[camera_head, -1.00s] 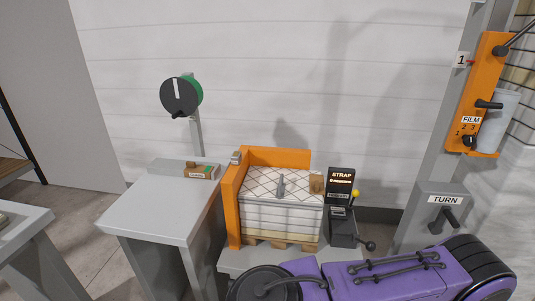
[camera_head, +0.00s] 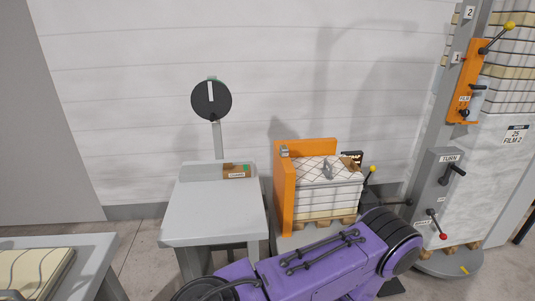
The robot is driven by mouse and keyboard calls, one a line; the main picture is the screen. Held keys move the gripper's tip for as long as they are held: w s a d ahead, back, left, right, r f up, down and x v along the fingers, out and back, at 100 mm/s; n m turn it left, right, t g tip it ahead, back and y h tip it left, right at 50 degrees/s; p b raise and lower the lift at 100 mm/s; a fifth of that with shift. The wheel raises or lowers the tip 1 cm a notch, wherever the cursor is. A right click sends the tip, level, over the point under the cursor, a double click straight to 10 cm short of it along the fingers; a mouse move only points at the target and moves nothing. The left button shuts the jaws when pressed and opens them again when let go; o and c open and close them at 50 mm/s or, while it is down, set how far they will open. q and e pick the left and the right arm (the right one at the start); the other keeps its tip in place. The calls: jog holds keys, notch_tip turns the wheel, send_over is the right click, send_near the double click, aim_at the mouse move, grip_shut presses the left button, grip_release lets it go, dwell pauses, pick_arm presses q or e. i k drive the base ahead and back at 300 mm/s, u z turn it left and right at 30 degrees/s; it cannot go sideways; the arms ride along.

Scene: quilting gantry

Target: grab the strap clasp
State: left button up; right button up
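A small grey metal block (camera_head: 284,151) sits on the top corner of the orange frame (camera_head: 284,196). A grey upright piece (camera_head: 327,169) stands on top of the wrapped, stacked load (camera_head: 322,208) inside that frame. Either could be the strap clasp; I cannot tell which at this size. The strap unit (camera_head: 351,157) with its dark sign stands behind the load's right side, mostly hidden. Neither of my grippers is in view.
A grey table (camera_head: 215,213) with a small brown box (camera_head: 237,171) stands left of the frame, below a black dial (camera_head: 211,100). At right are the TURN post (camera_head: 433,182) and a wrapped pallet stack (camera_head: 483,190). A purple link crosses the lower foreground.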

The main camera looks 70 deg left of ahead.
aim_at(283, 149)
jog(key=u, duration=1.45)
